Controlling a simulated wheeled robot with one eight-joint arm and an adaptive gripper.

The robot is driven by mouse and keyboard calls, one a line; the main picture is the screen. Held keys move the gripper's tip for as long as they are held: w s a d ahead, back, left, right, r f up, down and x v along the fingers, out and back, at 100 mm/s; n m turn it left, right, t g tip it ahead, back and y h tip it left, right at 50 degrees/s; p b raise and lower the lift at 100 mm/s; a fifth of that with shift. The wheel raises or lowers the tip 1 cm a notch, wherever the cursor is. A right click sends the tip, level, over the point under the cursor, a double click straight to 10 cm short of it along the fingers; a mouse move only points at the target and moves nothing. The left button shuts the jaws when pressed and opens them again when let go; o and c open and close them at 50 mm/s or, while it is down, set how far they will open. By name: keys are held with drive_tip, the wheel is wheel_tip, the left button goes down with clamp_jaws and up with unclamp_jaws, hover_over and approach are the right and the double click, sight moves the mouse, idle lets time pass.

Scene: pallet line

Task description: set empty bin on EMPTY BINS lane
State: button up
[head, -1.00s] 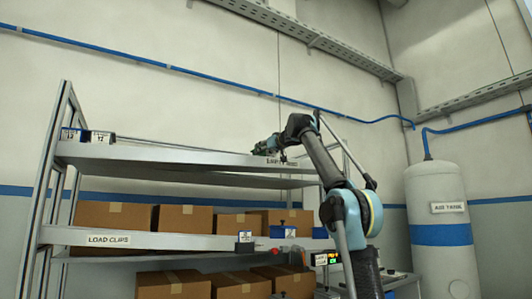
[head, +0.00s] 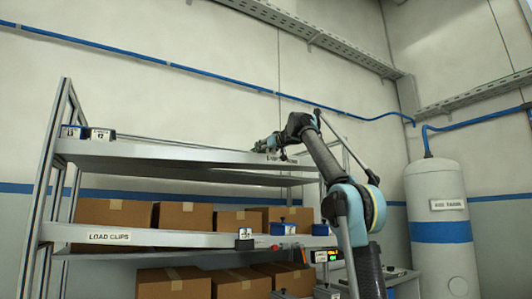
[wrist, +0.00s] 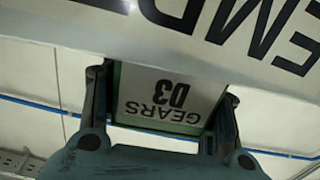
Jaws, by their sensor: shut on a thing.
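My gripper (wrist: 163,88) is shut on a bin (wrist: 165,92) with a white front label, upside down in the wrist view, reading GEARS D3. A finger lies against each side of it, and green edges show around the label. The bin's inside is hidden. In the wrist view the bin lies close to a shelf edge with a large label (wrist: 235,25) beginning EMP. In the head view my gripper (head: 266,145) is at the top shelf's (head: 190,153) front edge, right of its middle, by the small lane label (head: 280,158). I cannot tell whether the bin rests on the shelf.
Two small blue bins with white labels (head: 87,133) stand at the top shelf's left end. A white air tank (head: 437,215) stands at right. The top shelf's middle looks clear.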

drive_tip(key=o, duration=1.2)
drive_tip(key=shift+v, duration=6)
drive_tip(key=shift+f, duration=0.1)
